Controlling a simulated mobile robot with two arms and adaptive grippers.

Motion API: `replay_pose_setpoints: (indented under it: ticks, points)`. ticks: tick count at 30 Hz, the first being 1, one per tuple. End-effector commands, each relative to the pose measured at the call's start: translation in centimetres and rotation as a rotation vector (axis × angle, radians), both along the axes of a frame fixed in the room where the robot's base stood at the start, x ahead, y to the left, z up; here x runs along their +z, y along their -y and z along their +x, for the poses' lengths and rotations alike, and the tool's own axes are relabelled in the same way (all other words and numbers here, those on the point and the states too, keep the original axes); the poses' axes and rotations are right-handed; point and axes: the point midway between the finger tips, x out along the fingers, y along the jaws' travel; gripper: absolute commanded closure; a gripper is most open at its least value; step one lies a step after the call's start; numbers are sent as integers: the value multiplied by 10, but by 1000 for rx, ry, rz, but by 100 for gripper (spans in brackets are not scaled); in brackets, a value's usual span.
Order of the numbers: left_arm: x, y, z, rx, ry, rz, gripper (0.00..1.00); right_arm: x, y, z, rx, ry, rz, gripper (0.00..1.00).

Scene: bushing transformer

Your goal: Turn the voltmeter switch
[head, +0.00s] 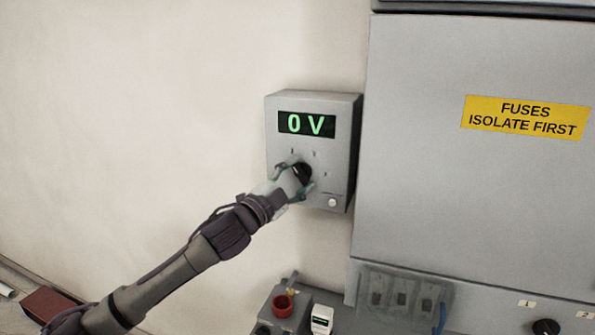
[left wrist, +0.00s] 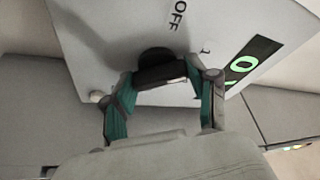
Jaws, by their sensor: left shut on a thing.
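The voltmeter (head: 341,150) is a grey box on the wall, and its display (head: 307,124) reads "0 V" in green. Its black rotary switch (head: 304,172) is on the front face below the display. My left gripper (head: 293,177) is shut on the switch and partly hides it. In the left wrist view the black switch (left wrist: 157,62) sits between the green-linked fingers of the gripper (left wrist: 160,85), with the "OFF" mark beyond it. Which mark the switch points to is hard to tell. My right gripper is not in view.
A white button (head: 332,202) is at the voltmeter's lower right. A large grey cabinet (head: 450,190) with a yellow fuse label (head: 525,117) stands to the right. Below are a red round part (head: 283,304) and a small white device (head: 321,320). The wall to the left is clear.

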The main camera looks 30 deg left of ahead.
Motion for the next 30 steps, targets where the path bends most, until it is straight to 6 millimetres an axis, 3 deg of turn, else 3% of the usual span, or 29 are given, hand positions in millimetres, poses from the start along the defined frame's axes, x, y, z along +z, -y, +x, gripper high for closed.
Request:
replay_pose_setpoints:
  ticks: [19,20,24,30]
  points:
    - [-1,0,0,0,-14,53,77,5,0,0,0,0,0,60]
    - [-1,0,0,0,-14,53,40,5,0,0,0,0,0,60]
    - [-1,0,0,0,-14,52,17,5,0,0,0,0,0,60]
    - [0,0,0,0,-13,52,17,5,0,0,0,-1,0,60]
